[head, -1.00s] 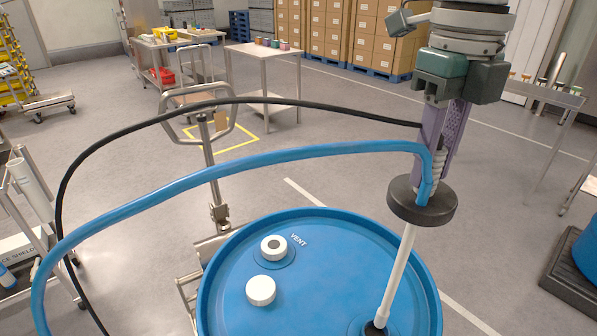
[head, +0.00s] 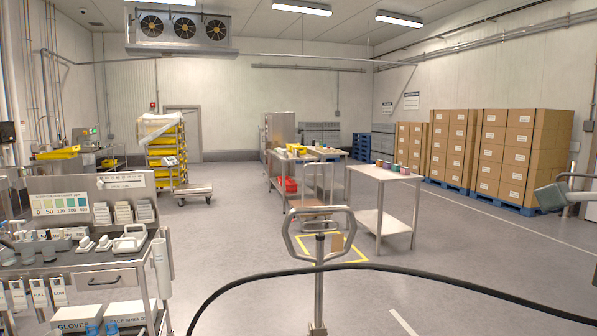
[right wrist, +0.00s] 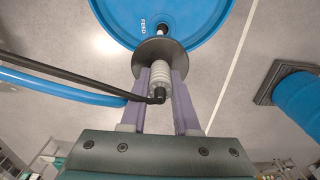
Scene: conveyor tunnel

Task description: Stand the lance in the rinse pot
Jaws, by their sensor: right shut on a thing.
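My right gripper (right wrist: 160,95) shows in the right wrist view, its purple fingers shut around the lance (right wrist: 160,78) at its white ribbed part. A wide black disc (right wrist: 150,50) on the lance lies just beyond the fingertips and hides most of the tube below it. Past the disc is the blue drum (right wrist: 205,22), marked FEED near its opening. I cannot tell from this angle how far the lance reaches into the drum. In the head view neither gripper shows; only a grey-green part of my right arm enters at the right edge. I cannot make out a rinse pot.
A blue hose (right wrist: 60,85) and a black cable (right wrist: 65,75) run left from the lance; the cable (head: 380,268) also crosses the head view. A tool cart (head: 95,265) stands left, with a white tube (head: 162,265) at its side. A steel table (head: 385,175) stands farther back.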

